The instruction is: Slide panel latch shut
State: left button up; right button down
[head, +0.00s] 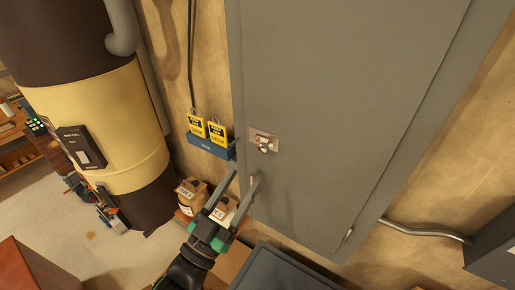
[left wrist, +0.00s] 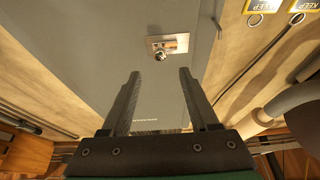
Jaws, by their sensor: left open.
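The panel latch (head: 263,140) is a small metal plate with a knob on the left edge of the grey panel door (head: 330,90). It also shows in the left wrist view (left wrist: 166,46), ahead of the fingertips and between their lines. My left gripper (head: 244,178) is open and empty, below the latch in the head view and apart from it. Its two dark fingers (left wrist: 158,78) point toward the latch. Whether the latch bolt is in or out is too small to tell. My right gripper is not in view.
Two yellow padlocks (head: 207,130) hang at a blue rack (head: 211,147) left of the latch. A cream and brown tank (head: 120,120) stands at left. Small cardboard boxes (head: 191,190) sit below the rack. A dark grey box (head: 285,272) stands below the panel.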

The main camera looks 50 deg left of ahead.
aim_at(262, 149)
pick_arm(q)
jog(key=p+x, duration=0.1)
jog(key=x, duration=0.6)
jog(key=shift+r+p, duration=0.15)
jog(key=shift+p, duration=0.2)
jog(key=shift+w+a, duration=0.2)
jog(key=shift+w, duration=0.2)
grip_shut()
dwell(0.5)
